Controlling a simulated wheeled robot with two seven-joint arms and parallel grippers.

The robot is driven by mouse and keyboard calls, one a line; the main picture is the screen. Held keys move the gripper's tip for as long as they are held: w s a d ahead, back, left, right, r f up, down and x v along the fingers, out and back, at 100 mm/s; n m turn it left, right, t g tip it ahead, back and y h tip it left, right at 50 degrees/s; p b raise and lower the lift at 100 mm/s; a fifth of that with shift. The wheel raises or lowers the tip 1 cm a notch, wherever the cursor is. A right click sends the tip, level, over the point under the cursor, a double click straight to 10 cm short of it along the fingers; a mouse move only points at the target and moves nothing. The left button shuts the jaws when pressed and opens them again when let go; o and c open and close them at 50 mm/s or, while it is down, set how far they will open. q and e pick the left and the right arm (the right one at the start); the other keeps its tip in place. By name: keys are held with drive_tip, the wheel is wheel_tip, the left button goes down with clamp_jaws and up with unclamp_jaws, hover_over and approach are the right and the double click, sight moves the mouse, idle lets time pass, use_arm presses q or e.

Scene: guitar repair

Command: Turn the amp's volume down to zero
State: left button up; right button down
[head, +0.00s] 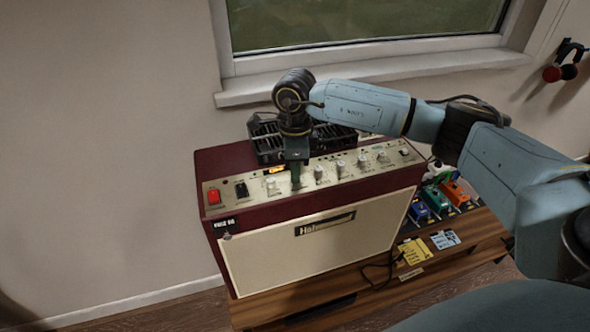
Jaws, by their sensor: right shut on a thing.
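The amp (210,163) is a dark red box with a cream front and a pale control panel (232,202) along its top. A row of pale knobs (340,168) runs along the panel, with a red switch (213,196) and a black switch (241,189) at the left. My right gripper (296,184) points down at the panel and is shut on a knob right of the black switch. The fingers hide most of that knob, and its label and pointer cannot be read. My left gripper is not in view.
The amp stands on a wooden bench (285,302). Several coloured pedals (440,200) and a yellow card (414,251) lie to its right. A black slatted thing (268,140) sits on the amp's top behind the gripper. A window sill (400,70) and wall are behind.

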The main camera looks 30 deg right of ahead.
drive_tip(key=shift+r, duration=0.1)
idle(0.3)
drive_tip(key=c, duration=1.3)
unclamp_jaws()
wheel_tip(320, 180, up, 13)
drive_tip(key=shift+r, duration=0.15)
